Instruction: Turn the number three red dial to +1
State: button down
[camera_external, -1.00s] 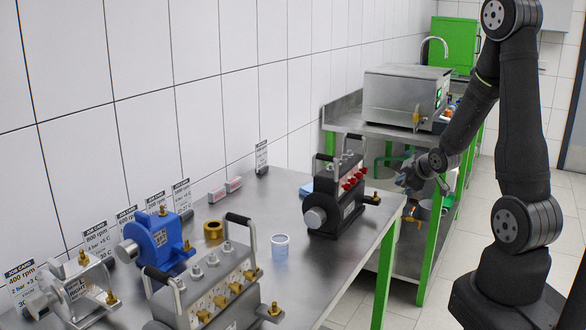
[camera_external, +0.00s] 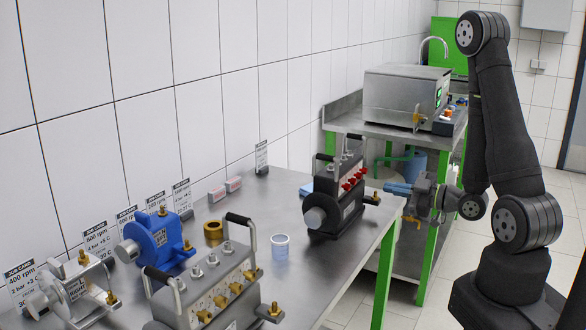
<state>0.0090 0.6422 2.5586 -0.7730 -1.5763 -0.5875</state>
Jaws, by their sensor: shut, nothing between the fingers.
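The red dials (camera_external: 352,180) sit in a row on the right-facing side of a dark manifold box (camera_external: 335,210) near the table's far right edge. Their numbers and settings are too small to read. My gripper (camera_external: 388,187) is shut and empty, with blue fingers pointing left toward the box. In the picture, its tips are just right of the brass fitting at the box's right end, apart from the red dials.
A second manifold with brass dials (camera_external: 220,297) stands in front. A blue pump (camera_external: 158,242), a brass ring (camera_external: 213,231) and a clear cup (camera_external: 280,246) share the table (camera_external: 315,275). A steel unit (camera_external: 400,95) stands on the bench behind.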

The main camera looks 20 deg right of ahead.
jog(key=x, duration=0.6)
jog(key=shift+s+a+r+y, duration=0.15)
jog(key=shift+a+r+y, duration=0.15)
jog(key=shift+a+r, duration=0.2)
jog(key=shift+s+a+r, duration=0.1)
jog(key=shift+a, duration=0.05)
dwell(0.5)
dwell(0.4)
jog(key=v, duration=0.6)
jog(key=shift+f, duration=0.4)
